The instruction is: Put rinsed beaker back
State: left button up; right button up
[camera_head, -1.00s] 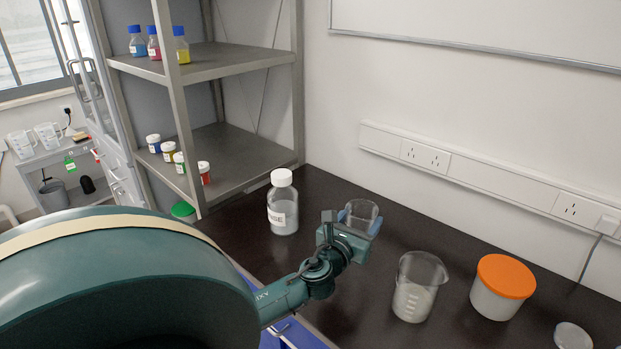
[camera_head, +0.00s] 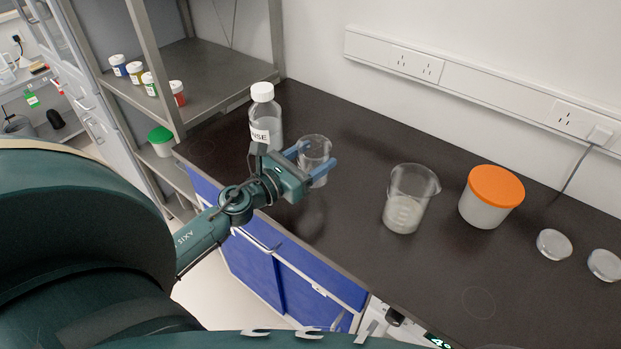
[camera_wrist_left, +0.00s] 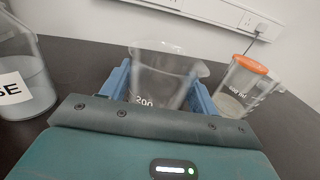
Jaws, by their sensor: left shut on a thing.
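My left gripper (camera_head: 316,159) is shut on a clear empty-looking beaker (camera_head: 314,152), with one blue finger on each side of it. The beaker is upright over the dark bench, between the rinse bottle and a second beaker. In the left wrist view the held beaker (camera_wrist_left: 162,75) stands between the blue fingers, with a "200" mark on its wall. Whether its base touches the bench I cannot tell. The second beaker (camera_head: 408,198), holding white contents, stands on the bench to the right. My right gripper is not in view.
The rinse bottle (camera_head: 265,118) with a white cap stands close behind the left gripper. An orange-lidded tub (camera_head: 490,198) and two small clear dishes (camera_head: 554,244) are at right. A metal shelf (camera_head: 200,75) with small jars stands at left. The bench front is clear.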

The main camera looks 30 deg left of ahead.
pick_arm(q)
notch_tip(320, 180, down, 4)
jog(key=shift+r+b, duration=0.2)
jog(key=shift+b, duration=0.75)
jog(key=shift+f, duration=0.4)
jog(key=shift+f+b, duration=0.25)
jog(key=shift+b, duration=0.1)
jog(key=o, duration=1.1)
jog(key=shift+c, duration=0.2)
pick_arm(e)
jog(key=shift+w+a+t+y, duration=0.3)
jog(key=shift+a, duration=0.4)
pick_arm(q)
jog(key=shift+r, duration=0.15)
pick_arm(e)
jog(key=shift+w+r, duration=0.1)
